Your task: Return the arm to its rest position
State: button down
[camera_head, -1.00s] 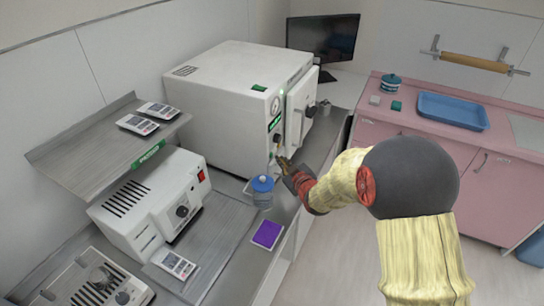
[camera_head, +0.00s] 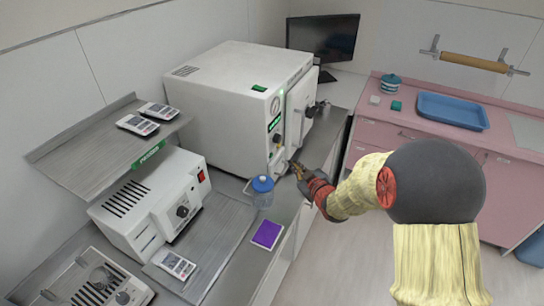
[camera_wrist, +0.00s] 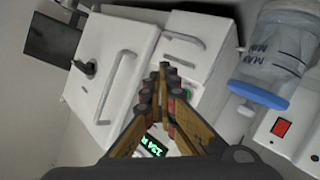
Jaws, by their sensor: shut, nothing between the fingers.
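My gripper (camera_head: 296,168) is at the end of my arm, in front of the white autoclave (camera_head: 238,105) and above the front edge of the grey counter. Its fingers are shut with nothing between them. In the wrist view my gripper (camera_wrist: 163,72) points toward the front of the autoclave (camera_wrist: 110,70), with its door handle to the left of the fingertips. The blue-lidded jar (camera_head: 263,192) stands on the counter to the left of my gripper, apart from it. The jar also shows in the wrist view (camera_wrist: 275,50).
A purple block (camera_head: 267,235) lies on the counter below the jar. A smaller white device (camera_head: 150,205) and a metal shelf (camera_head: 95,155) stand at left. A pink cabinet (camera_head: 400,150) with a blue tray (camera_head: 453,111) is at right. The floor between counter and cabinet looks clear.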

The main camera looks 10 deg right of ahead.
dwell(0.5)
jog(key=s+d+f+m+g+h, duration=0.1)
jog(key=s+d+f+g, duration=0.15)
jog(key=f, duration=0.25)
jog(key=s+d+f+m+g+h, duration=0.1)
jog(key=s+f+g, duration=0.1)
jog(key=s+f, duration=0.15)
jog(key=s+d+m+g+h, duration=0.2)
jog(key=s+d+m+g, duration=0.15)
jog(key=s, duration=0.65)
jog(key=s+a+r+m, duration=0.1)
jog(key=s+a+r, duration=0.3)
jog(key=s+r, duration=0.7)
jog(key=s+a+r+m+y, duration=0.1)
jog(key=s+a+r, duration=0.3)
jog(key=s+r, duration=0.8)
jog(key=shift+a+r+g, duration=0.2)
jog(key=shift+r+g, duration=0.15)
jog(key=shift+g, duration=0.05)
